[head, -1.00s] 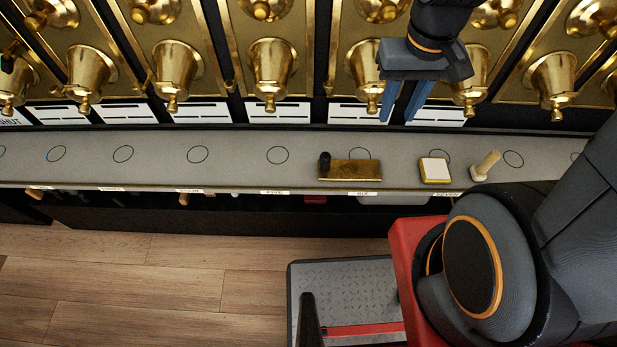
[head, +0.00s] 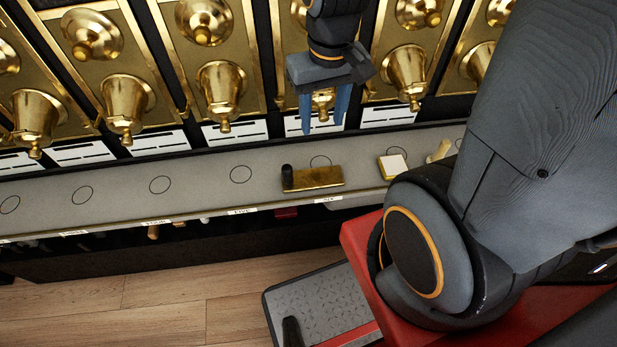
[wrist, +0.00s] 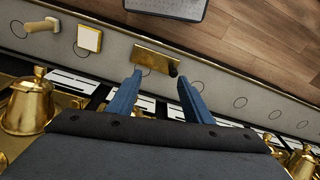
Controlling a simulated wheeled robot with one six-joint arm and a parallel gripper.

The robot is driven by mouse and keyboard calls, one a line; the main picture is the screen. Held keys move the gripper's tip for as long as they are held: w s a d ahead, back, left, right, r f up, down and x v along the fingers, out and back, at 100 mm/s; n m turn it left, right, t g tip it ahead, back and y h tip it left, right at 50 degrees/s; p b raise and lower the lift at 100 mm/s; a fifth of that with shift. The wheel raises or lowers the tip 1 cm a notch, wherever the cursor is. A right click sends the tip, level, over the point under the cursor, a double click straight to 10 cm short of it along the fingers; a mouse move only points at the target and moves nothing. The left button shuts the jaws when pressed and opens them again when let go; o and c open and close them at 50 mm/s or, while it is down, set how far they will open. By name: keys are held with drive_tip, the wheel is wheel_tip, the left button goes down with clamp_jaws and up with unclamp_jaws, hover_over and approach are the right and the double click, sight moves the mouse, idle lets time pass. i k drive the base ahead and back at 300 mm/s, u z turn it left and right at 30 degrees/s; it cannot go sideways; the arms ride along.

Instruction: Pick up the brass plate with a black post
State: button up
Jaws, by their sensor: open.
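The brass plate (head: 318,177) lies flat on the grey shelf, with its black post (head: 287,176) standing at its left end in the head view. In the wrist view the brass plate (wrist: 153,58) shows just beyond the fingertips, with the black post (wrist: 174,69) at its right end. My gripper (head: 323,130) is open and empty. Its blue fingers point down in front of the brass bells, above and behind the plate in the head view. In the wrist view the gripper (wrist: 160,78) has its fingers spread apart, and neither touches the plate.
A white and yellow block (head: 393,166) and a cream peg piece (head: 439,151) stand on the shelf to the plate's right. Brass bells (head: 221,88) line the wall behind. The shelf (head: 115,187) left of the plate is clear apart from drawn circles.

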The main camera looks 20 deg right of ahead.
sight(328, 176)
drive_tip(key=z, duration=1.2)
drive_tip(key=k, duration=0.9)
drive_tip(key=u, duration=1.3)
drive_tip(key=i, duration=0.5)
drive_tip(key=u, duration=0.05)
